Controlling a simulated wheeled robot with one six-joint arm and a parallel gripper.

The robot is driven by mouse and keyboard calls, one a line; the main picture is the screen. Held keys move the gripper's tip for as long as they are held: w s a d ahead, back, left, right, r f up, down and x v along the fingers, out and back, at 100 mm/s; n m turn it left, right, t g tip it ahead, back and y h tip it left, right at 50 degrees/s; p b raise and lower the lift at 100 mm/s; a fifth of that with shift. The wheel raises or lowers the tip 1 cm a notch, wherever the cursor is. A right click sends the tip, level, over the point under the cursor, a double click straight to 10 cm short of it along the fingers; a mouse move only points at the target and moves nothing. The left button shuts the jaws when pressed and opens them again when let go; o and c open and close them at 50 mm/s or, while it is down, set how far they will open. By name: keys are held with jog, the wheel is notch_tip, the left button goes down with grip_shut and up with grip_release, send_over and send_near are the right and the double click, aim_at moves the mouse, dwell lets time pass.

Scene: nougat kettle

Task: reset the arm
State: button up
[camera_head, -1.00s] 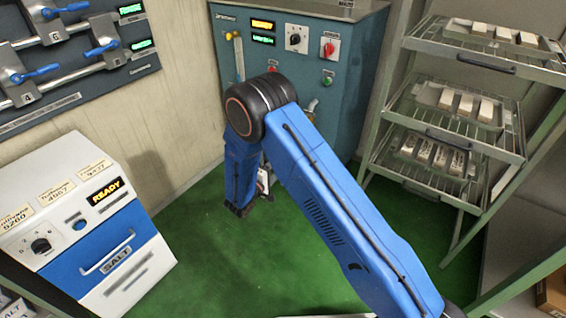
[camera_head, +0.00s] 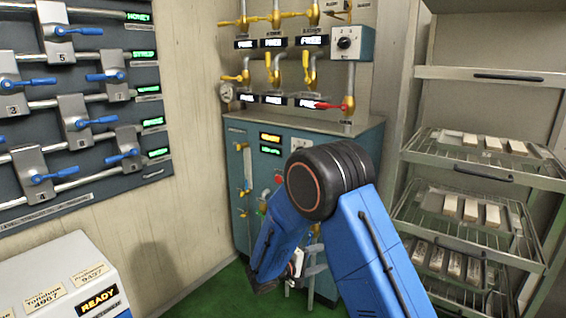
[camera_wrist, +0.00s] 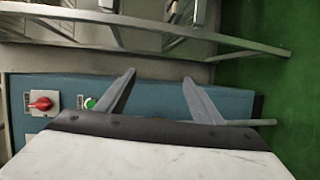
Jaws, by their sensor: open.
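My blue arm (camera_head: 375,255) rises from the lower right in the head view, bends at a black elbow joint and folds downward. My gripper (camera_wrist: 160,90) shows in the wrist view with its two grey fingers apart and nothing between them. In the head view the gripper is mostly hidden behind the arm. Behind the arm stands a teal cabinet (camera_head: 240,185). In the wrist view the teal panel (camera_wrist: 60,88) with a red knob (camera_wrist: 41,104) and a green button shows close behind the fingers.
A rack (camera_head: 470,178) with several trays of pale bars stands at right. Pipes with yellow valves and one red handle (camera_head: 330,105) hang above the cabinet. A panel of blue-handled valves (camera_head: 75,125) is at left. The white READY machine (camera_head: 65,260) is lower left.

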jog(key=s+d+r+m+g+y, duration=0.2)
jog(key=s+d+r+m+g, duration=0.15)
jog(key=s+d+r, duration=0.5)
jog(key=s+d+r+m+g+y, duration=0.2)
jog(key=s+d+r+g, duration=0.25)
jog(key=s+d, duration=0.55)
jog(key=s+a+r+t+y, duration=0.1)
jog(key=s+r+y, duration=0.1)
jog(key=s, duration=0.6)
jog(key=s+a+r+m+t+y, duration=0.1)
jog(key=s+r+y, duration=0.1)
jog(key=s+y, duration=0.2)
jog(key=s+a+r+t+y, duration=0.1)
jog(key=s+r+t+y, duration=0.1)
jog(key=s, duration=0.9)
jog(key=shift+s+a+y, duration=0.3)
jog(key=shift+a+y, duration=0.1)
jog(key=shift+y, duration=0.3)
